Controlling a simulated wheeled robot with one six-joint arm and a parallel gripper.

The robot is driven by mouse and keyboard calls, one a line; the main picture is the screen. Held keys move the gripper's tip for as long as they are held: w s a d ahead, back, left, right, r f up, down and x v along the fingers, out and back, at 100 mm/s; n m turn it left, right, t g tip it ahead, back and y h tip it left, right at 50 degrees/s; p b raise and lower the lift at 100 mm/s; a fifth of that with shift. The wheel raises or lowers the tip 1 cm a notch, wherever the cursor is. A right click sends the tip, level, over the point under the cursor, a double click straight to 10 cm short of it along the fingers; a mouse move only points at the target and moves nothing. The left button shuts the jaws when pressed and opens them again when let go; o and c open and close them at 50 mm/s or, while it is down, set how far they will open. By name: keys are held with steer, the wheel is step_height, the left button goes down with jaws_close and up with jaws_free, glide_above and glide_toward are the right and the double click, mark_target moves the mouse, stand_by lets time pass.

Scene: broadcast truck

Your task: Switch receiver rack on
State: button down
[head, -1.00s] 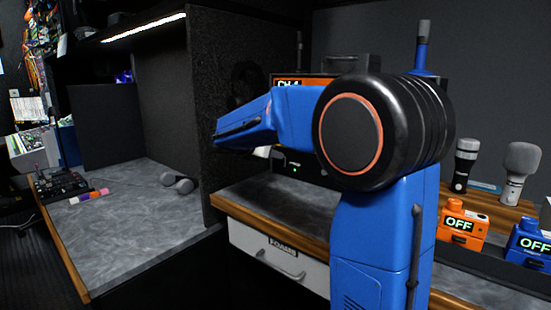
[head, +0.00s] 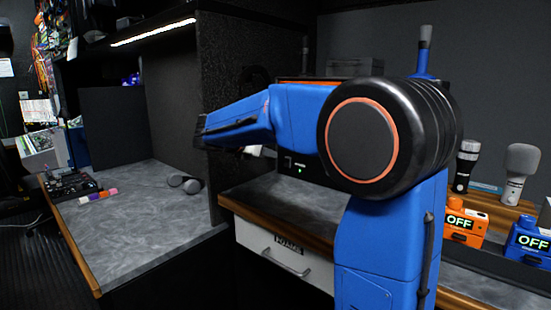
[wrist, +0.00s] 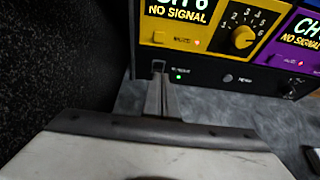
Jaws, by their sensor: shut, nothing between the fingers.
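The receiver rack (wrist: 215,72) fills the top of the wrist view. It has a yellow CH 6 module and a purple module, both reading NO SIGNAL, above a black lower strip. On that strip are a small switch (wrist: 158,66), a lit green light (wrist: 179,77) and a round knob (wrist: 228,78). My gripper (wrist: 160,78) is shut and empty, its tips at or just in front of the switch; contact is unclear. In the head view my arm hides most of the rack (head: 290,163); its green light shows below the arm.
A dark speckled partition (wrist: 60,60) stands close on the left in the wrist view. The grey counter (head: 250,200) lies below the rack, with a labelled white drawer (head: 285,259). Orange (head: 459,222) and blue (head: 527,240) OFF units and two microphones stand at right.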

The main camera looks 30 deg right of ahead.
steer(key=r+v, duration=0.1)
steer(key=v, duration=0.5)
steer(key=shift+d+r, duration=0.15)
steer(key=shift+r, duration=0.1)
steer(key=shift+w, duration=0.1)
